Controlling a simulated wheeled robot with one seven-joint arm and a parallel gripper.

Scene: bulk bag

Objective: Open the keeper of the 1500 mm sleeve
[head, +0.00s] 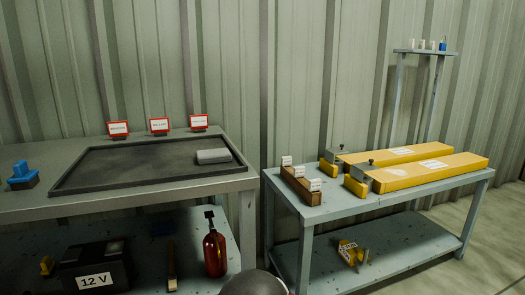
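Two long yellow sleeves lie side by side on the blue-grey table at the right. The near sleeve (430,172) and the far sleeve (405,154) each carry a white label whose print is too small to read. I cannot tell which one is the 1500 mm sleeve. At the left end of each is a grey metal fitting with a dark knob, seemingly the keeper: the near fitting (363,174) and the far fitting (335,154). Both look closed, but the detail is too small to be sure. My gripper is not in view.
A wooden block with white tags (296,190) stands left of the sleeves. A yellow piece (350,252) lies on the lower shelf.

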